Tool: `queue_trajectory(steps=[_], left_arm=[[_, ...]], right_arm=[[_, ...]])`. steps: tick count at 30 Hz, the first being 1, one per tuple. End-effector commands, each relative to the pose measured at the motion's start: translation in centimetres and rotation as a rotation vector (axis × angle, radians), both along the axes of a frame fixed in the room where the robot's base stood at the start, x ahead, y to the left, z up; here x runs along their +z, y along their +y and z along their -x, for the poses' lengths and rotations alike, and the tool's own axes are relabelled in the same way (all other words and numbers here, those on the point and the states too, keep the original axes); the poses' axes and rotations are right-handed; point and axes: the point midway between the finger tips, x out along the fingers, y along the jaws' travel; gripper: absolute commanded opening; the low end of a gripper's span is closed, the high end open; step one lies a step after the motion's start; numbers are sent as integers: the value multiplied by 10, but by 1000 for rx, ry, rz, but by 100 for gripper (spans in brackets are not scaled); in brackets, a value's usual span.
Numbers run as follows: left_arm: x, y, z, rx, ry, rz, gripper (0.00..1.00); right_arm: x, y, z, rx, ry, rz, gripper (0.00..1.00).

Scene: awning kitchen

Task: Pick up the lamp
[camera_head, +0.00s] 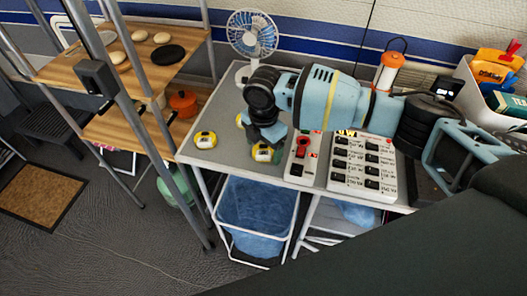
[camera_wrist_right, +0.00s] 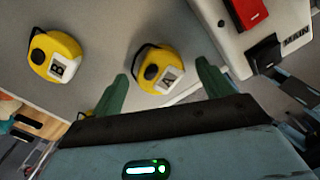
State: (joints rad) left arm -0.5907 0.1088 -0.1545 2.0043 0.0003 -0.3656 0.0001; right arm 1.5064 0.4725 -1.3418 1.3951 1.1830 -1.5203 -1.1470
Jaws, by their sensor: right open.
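An orange-capped lantern (camera_head: 388,70) with a pale body and a thin wire handle stands upright at the back of the grey table, behind my right arm. It is the thing that looks most like a lamp; my arm hides its lower part. My right gripper (camera_head: 264,137) points down near the table's front, well left of the lantern. It is open and empty in the right wrist view (camera_wrist_right: 164,76). A yellow-and-white device marked A (camera_wrist_right: 160,70) lies just beyond and between its fingertips; it also shows in the head view (camera_head: 263,153). My left gripper is not in view.
A similar device marked B (camera_wrist_right: 56,57) lies to the left. A red-switch box (camera_head: 302,157) and a white switch panel (camera_head: 362,163) stand to the right of the gripper. A fan (camera_head: 252,37) stands behind; a filled bin (camera_head: 485,80) is at the right.

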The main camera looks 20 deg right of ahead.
Motion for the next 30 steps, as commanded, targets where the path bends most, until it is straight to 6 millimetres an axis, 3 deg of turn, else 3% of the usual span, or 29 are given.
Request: queue_trajectory(steps=[2,12,22,30], left_arm=[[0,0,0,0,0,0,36],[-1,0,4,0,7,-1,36],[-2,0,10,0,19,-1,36],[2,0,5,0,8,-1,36]], right_arm=[[0,0,0,0,0,0,79],[1,0,0,1,-1,0,36],[8,0,-1,1,-4,-2,35],[55,1,-1,1,-5,-3,35]])
